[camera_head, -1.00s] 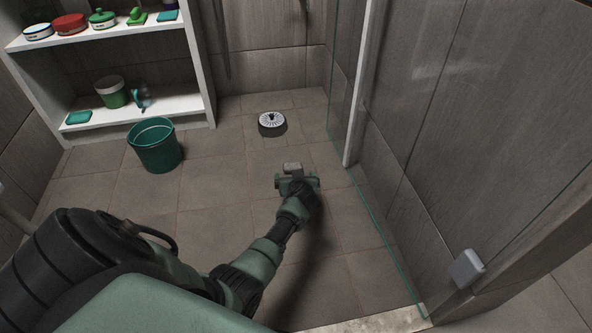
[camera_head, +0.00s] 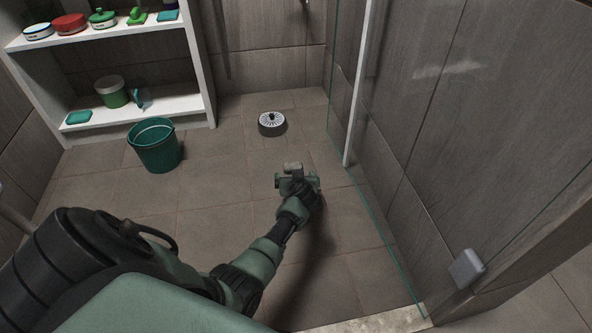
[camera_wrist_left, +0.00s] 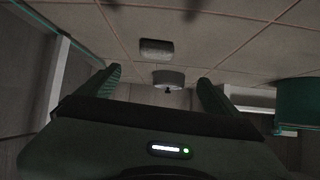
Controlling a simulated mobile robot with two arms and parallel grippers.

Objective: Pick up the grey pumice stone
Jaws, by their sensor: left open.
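The grey pumice stone (camera_head: 293,167) is a small block on the tiled floor, its near side partly hidden by my left gripper in the head view. My left gripper (camera_head: 297,182) is open and low over the floor, right at the near side of the stone. In the left wrist view the stone (camera_wrist_left: 157,47) shows whole, above the gap between the open fingers (camera_wrist_left: 160,76) and apart from both. Nothing is held. My right gripper is not in view.
A round grey object with a pale slotted top (camera_head: 272,123) stands on the floor beyond the stone. A green bucket (camera_head: 155,147) stands to the left, before a white shelf (camera_head: 190,108). A glass panel (camera_head: 376,222) edges the floor on the right. The floor between is clear.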

